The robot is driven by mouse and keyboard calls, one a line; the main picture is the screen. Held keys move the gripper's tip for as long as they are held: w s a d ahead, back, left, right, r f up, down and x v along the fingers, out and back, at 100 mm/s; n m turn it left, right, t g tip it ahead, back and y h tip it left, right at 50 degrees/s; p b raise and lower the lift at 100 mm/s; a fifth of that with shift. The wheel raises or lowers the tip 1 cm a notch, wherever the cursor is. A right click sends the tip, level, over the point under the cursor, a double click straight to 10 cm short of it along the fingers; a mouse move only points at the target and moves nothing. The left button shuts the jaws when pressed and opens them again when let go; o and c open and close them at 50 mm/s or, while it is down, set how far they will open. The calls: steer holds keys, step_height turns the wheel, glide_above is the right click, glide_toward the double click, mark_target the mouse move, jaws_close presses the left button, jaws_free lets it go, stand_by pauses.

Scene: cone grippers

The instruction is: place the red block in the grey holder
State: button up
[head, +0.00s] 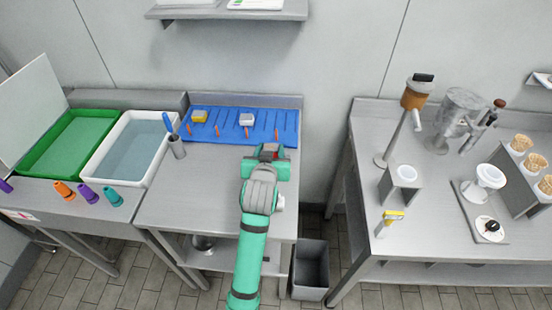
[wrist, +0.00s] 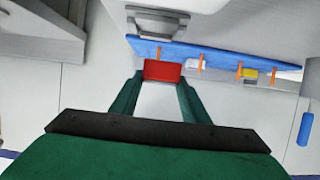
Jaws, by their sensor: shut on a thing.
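My gripper (head: 267,160) is shut on the red block (wrist: 162,70), which shows between the two green fingers in the wrist view. A grey rectangular frame, which looks like the grey holder (wrist: 152,29), is on the table beyond the block in the wrist view. The block is apart from it in that picture. In the head view my gripper and arm seem to hide the holder.
A blue board (head: 283,125) with orange pegs lies along the back, with a yellow block (head: 199,117) and a white block (head: 246,119). A grey cup (head: 177,147) with a blue-handled tool stands left. The table front left of my arm is clear.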

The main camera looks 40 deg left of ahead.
steer(key=shift+w+d+f, duration=0.2)
steer(key=shift+w+f, duration=0.55)
steer(key=shift+f, duration=0.2)
steer(key=shift+w+d+f, duration=0.1)
steer(key=shift+w+f, duration=0.1)
steer(key=shift+f, duration=0.75)
steer(key=shift+w+f, duration=0.2)
steer(key=shift+f, duration=0.75)
steer(key=shift+f, duration=0.1)
steer(key=o, duration=1.1)
steer(key=v, duration=1.1)
steer(key=shift+s+d+r, duration=0.15)
steer(key=shift+s+r, duration=0.05)
steer(key=shift+r, duration=0.05)
steer(key=shift+s+r, duration=0.1)
steer(key=shift+s, duration=0.2)
